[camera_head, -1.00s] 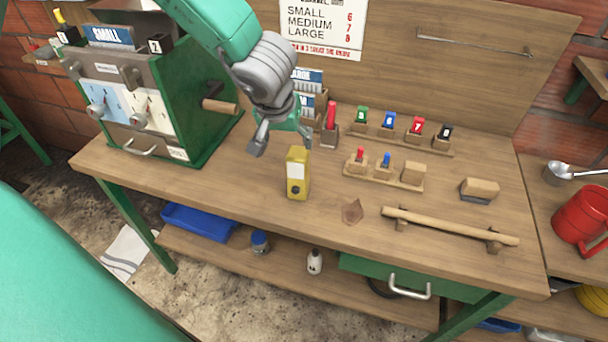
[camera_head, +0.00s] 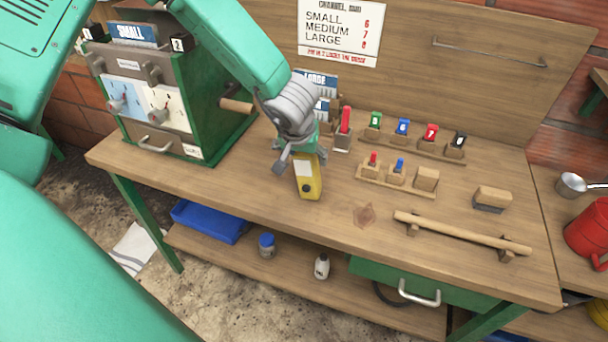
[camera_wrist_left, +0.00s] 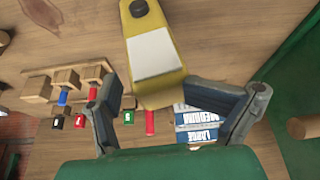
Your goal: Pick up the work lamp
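The work lamp (camera_head: 309,182) is a small yellow block with a white panel and a dark round knob, standing near the front middle of the workbench. My left gripper (camera_head: 301,162) is right at its upper end, coming from behind and above. The gripper is open and holds nothing. My right gripper is not in view.
A green machine (camera_head: 205,115) with a wooden handle stands left on the workbench (camera_head: 250,180). A red-topped holder (camera_head: 343,138) stands close right of the gripper. Racks of coloured blocks and a wooden bar (camera_head: 465,233) are further right. Bench in front of the lamp is clear.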

